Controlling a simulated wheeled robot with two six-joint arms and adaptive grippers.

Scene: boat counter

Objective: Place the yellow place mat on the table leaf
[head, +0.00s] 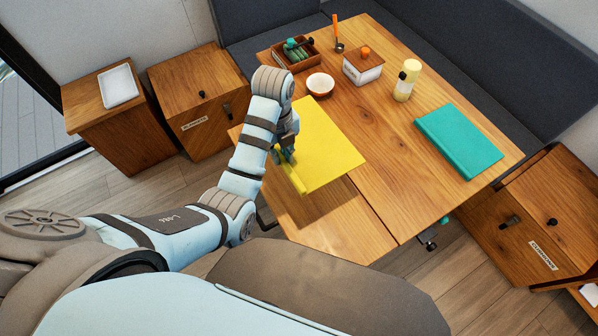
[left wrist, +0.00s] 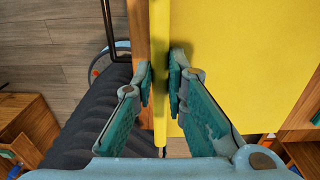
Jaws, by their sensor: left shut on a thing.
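My left gripper (head: 286,155) is at the mat's left edge. In the left wrist view, the fingers of the left gripper (left wrist: 160,80) stand either side of a narrow raised edge of the mat (left wrist: 240,70) and are shut on it. My right gripper is not in view.
The leaf's near part is bare. Wooden cabinets (head: 200,95) stand at left.

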